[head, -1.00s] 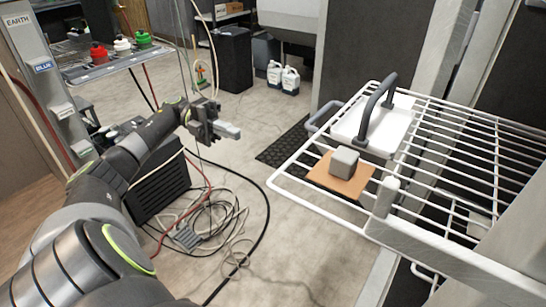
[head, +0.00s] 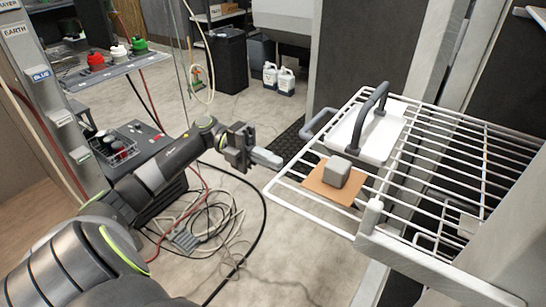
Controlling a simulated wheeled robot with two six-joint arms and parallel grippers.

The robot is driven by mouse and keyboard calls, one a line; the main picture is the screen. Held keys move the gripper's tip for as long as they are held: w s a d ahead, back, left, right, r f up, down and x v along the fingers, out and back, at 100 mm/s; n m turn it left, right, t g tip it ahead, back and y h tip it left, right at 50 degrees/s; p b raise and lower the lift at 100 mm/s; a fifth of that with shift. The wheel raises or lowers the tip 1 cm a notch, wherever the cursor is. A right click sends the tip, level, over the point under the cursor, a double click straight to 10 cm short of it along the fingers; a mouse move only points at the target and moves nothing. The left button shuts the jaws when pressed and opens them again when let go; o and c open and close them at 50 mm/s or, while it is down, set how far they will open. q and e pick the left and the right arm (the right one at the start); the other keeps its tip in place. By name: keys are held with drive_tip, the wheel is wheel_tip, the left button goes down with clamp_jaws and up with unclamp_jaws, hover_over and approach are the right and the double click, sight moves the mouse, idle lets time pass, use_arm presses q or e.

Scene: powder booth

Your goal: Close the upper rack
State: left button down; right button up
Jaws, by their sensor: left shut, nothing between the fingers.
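The upper rack (head: 314,222) is a white wire shelf pulled out from the booth at the right. It carries an orange-brown board (head: 318,187) with a grey block (head: 337,171) on it, and a white tray (head: 345,134) with a dark grey arched handle (head: 375,108). My left gripper (head: 279,163) is shut and empty. My right gripper is not in view.
Below the rack, parts of a lower rack (head: 428,240) show. Cables (head: 205,225) lie coiled on the floor. A shelf (head: 120,68) with red, white and green containers stands at the left. White jugs (head: 288,80) stand on the floor behind.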

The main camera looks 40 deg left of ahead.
use_arm(q)
drive_tip(key=shift+d, duration=0.35)
